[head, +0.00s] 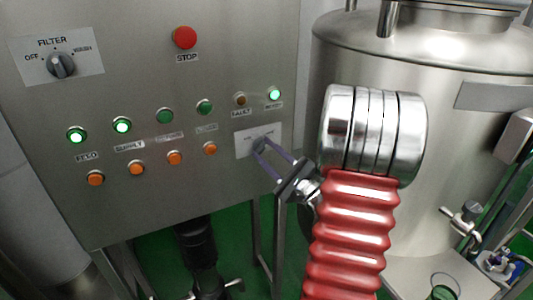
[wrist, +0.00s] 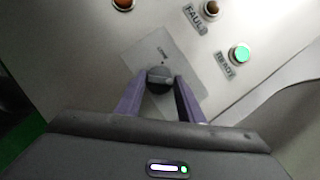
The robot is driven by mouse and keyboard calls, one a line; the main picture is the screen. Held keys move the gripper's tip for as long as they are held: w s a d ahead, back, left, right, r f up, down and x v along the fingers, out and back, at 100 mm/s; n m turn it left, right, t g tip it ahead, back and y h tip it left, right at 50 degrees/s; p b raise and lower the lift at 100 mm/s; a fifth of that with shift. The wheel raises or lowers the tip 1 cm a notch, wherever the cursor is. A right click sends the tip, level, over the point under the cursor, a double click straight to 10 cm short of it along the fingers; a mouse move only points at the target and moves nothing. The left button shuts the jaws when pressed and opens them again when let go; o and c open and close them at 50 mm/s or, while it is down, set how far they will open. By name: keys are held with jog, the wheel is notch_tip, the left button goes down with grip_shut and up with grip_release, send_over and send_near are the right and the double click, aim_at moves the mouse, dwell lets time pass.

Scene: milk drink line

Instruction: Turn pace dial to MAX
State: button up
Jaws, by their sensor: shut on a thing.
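The pace dial (wrist: 159,74) is a small dark round knob on a pale label plate (wrist: 184,62) of the steel panel. In the wrist view, the purple-grey fingers of my gripper (wrist: 159,84) stand on either side of it, shut on it. The plate's lettering is too blurred to read, and I cannot tell which mark the dial points to. In the head view, my gripper (head: 265,151) reaches from the right to the same plate (head: 247,142) at the panel's lower right; the fingers mostly hide the dial there.
Above the plate are a lit green READY lamp (head: 274,94) and an unlit FAULT lamp (head: 240,99). Several orange buttons (head: 210,148) line the left. A red STOP button (head: 185,38) and a FILTER switch (head: 61,65) sit higher. A steel tank (head: 440,120) stands right.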

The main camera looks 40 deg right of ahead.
jog(key=shift+w+f+m, duration=0.1)
jog(key=shift+m, duration=0.3)
jog(key=o, duration=1)
jog(key=v, duration=1.3)
jog(key=shift+s+f, duration=0.25)
jog(key=shift+s, duration=0.05)
